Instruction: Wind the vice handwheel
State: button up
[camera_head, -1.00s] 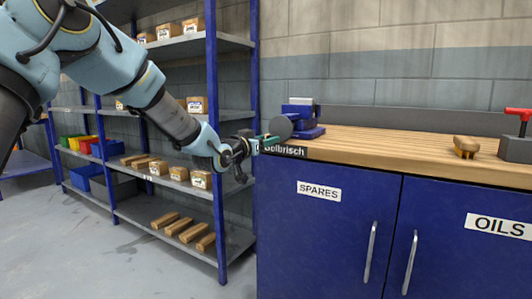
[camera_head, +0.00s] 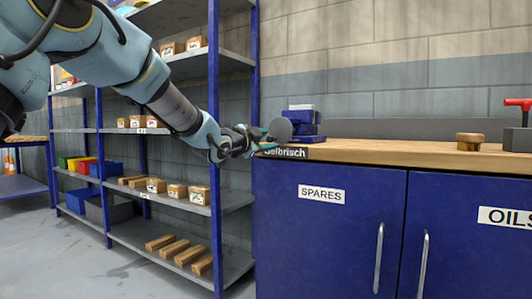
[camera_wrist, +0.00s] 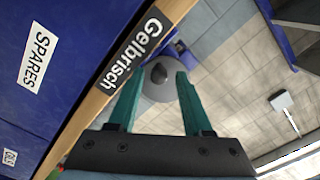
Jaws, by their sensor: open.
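The vice is a blue block (camera_head: 307,128) at the left end of the bench top. Its handwheel is a grey disc (camera_head: 281,127) facing my gripper. My gripper (camera_head: 266,139) is at the bench's left edge, its teal fingers close to the wheel. In the wrist view, the open fingers (camera_wrist: 159,76) appear on either side of the grey wheel (camera_wrist: 157,94), which has a dark hub. Contact cannot be told. Part of the blue vice (camera_wrist: 186,55) shows behind; the rest is hidden.
A blue shelf rack (camera_head: 215,150) with boxes stands left, behind my arm. Open floor lies at lower left.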

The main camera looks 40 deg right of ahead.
jog(key=m+b, duration=0.2)
jog(key=shift+f+m, duration=0.3)
jog(key=shift+r+m+b, duration=0.2)
jog(key=shift+m+b, duration=0.1)
jog(key=shift+m, duration=0.2)
jog(key=m+b, duration=0.3)
jog(key=shift+f+b, duration=0.2)
jog(key=shift+b, duration=0.1)
jog(key=shift+r+m+b, duration=0.25)
jog(key=shift+m+b, duration=0.05)
jog(key=shift+m, duration=0.5)
jog(key=shift+c, duration=0.2)
grip_shut()
jog(key=shift+r, duration=0.1)
